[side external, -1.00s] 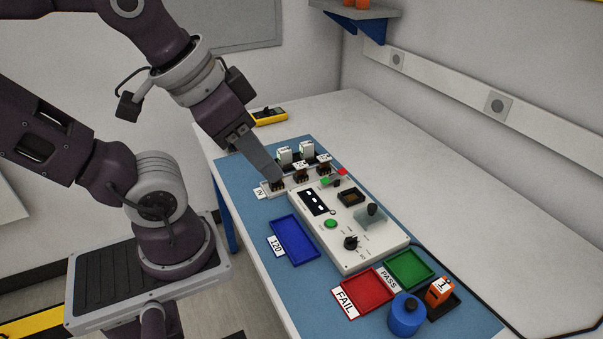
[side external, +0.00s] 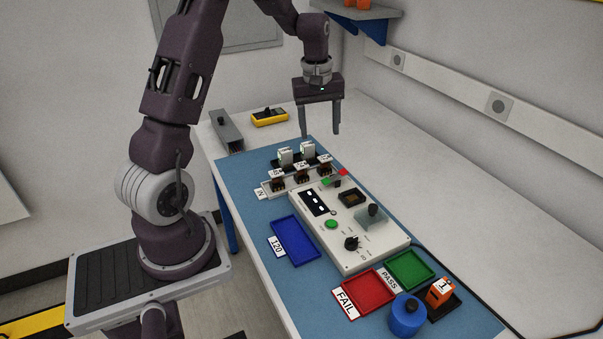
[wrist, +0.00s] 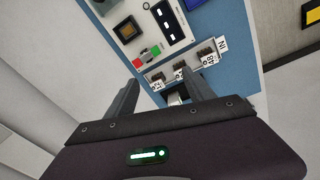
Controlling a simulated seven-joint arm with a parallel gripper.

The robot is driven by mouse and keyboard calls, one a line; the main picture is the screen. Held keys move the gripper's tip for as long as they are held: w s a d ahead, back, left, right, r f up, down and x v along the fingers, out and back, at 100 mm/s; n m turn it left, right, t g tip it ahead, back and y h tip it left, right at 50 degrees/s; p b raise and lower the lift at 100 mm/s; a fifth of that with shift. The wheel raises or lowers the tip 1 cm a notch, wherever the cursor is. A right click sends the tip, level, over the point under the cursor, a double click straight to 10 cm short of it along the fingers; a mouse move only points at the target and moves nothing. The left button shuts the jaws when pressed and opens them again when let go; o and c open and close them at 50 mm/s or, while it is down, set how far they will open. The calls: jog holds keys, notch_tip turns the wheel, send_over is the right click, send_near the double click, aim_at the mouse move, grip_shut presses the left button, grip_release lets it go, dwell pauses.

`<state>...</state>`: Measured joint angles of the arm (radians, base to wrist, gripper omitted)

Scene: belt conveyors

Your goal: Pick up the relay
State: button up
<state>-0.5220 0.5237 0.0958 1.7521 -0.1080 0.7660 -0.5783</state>
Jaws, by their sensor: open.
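Several relays stand at the far end of the blue mat. Three dark relays with white labelled tops stand in a row on the light IN rack, among them a left one (side external: 278,181), a middle one (side external: 301,176) and a right one (side external: 325,169). White relays (side external: 285,157) (side external: 307,150) stand behind them in a dark holder. My gripper (side external: 321,134) is open and empty, pointing down above and behind the relays. In the wrist view its fingers (wrist: 163,95) frame the white relays partly, with the rack's row (wrist: 182,74) beyond.
A white tester box (side external: 345,225) with a socket, knob and green button lies in front of the rack. Blue (side external: 295,241), red (side external: 367,291) and green (side external: 409,269) trays lie around it. A yellow meter (side external: 270,117) and grey box (side external: 227,130) are behind.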

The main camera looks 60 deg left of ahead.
aim_at(301, 165)
jog(key=a+f+n, duration=0.1)
jog(key=a+f, duration=0.1)
jog(key=f, duration=0.1)
jog(key=a+f+n, duration=0.1)
jog(key=a+f, duration=0.2)
jog(key=f, duration=0.1)
jog(key=a+f+n+g, duration=0.1)
jog(key=a+f, duration=0.2)
jog(key=shift+s+f+n, duration=0.3)
jog(key=shift+s+f, duration=0.05)
jog(key=shift+f, duration=0.05)
jog(key=f, duration=0.7)
jog(key=shift+s+d+f, duration=0.1)
jog(key=shift+s, duration=0.1)
grip_shut()
